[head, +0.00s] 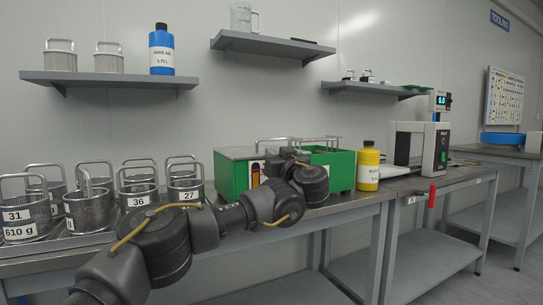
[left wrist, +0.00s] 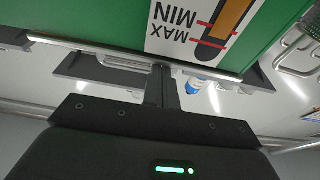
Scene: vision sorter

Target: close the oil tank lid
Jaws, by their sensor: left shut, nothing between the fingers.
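The green oil tank (head: 235,178) stands on the workbench in the middle of the head view. A flat grey top (head: 236,153) shows at its left, and its right part is partly hidden behind my arm. I cannot tell how the lid sits. My left gripper (head: 292,153) is at the tank's front upper edge. In the left wrist view the tank's green front (left wrist: 90,20) appears upside down, with a MAX/MIN gauge label (left wrist: 205,28). There my left fingers (left wrist: 162,70) are together and empty, close to the metal rim; contact is unclear. My right gripper is out of view.
A yellow bottle (head: 368,167) stands just right of the tank. Several wire baskets with number tags (head: 89,210) crowd the bench at left. A grey machine (head: 434,147) stands farther right. Wall shelves (head: 270,45) hang above, holding a blue bottle (head: 161,52) and other items.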

